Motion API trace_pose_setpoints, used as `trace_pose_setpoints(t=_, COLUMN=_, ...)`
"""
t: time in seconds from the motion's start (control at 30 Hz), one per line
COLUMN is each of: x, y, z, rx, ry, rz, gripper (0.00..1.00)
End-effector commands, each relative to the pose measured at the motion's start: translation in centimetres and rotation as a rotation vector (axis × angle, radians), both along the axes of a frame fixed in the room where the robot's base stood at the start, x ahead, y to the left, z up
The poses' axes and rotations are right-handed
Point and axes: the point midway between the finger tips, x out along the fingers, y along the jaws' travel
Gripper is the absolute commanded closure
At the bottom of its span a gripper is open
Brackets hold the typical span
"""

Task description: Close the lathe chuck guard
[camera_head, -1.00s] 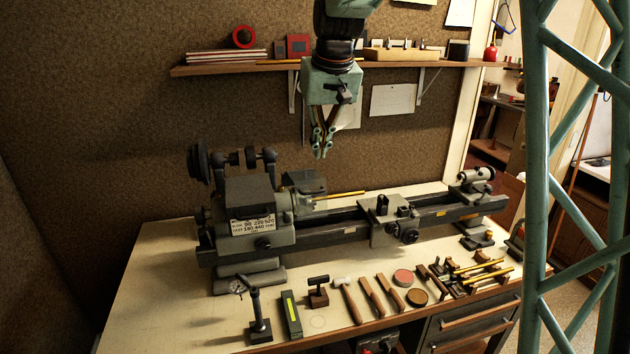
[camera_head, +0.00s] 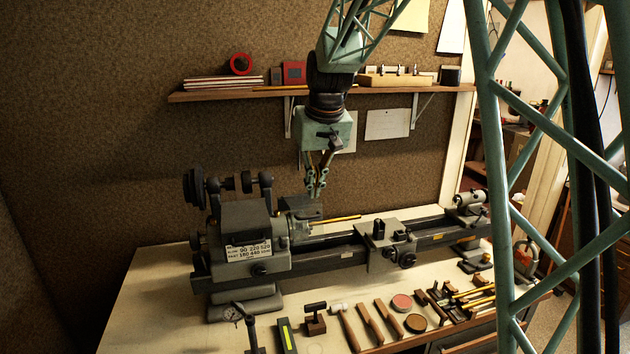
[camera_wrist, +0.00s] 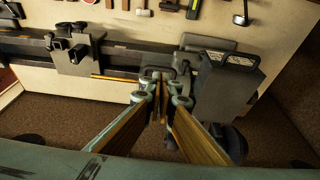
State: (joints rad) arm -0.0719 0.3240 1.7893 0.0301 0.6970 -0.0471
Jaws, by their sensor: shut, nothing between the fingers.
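The lathe (camera_head: 246,240) stands on the bench, its headstock on the left. What looks like the chuck guard, a dark grey panel (camera_head: 298,204), sits raised behind the chuck (camera_head: 297,228). My gripper (camera_head: 315,194) is shut and empty, pointing down at the right part of the panel. Whether it touches the panel cannot be told. In the wrist view my gripper (camera_wrist: 160,78) is over the chuck area beside the headstock (camera_wrist: 228,82), and its fingers hide part of the guard and chuck. A brass rod (camera_head: 336,219) sticks out to the right of the chuck.
The carriage (camera_head: 385,240) and tailstock (camera_head: 470,205) sit along the lathe bed to the right. Hand tools (camera_head: 365,322) lie along the bench front. A shelf (camera_head: 220,95) with boxes runs along the wall behind my arm. Open air lies above the bed.

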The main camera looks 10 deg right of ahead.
Motion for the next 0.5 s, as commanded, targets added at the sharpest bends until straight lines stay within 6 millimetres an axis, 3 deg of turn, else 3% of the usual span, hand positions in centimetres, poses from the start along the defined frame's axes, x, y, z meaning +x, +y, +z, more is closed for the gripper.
trace_pose_setpoints(t=0.5, x=2.1, y=0.3, z=-6.0, rx=0.0, ry=0.001, rz=0.0, gripper=1.0)
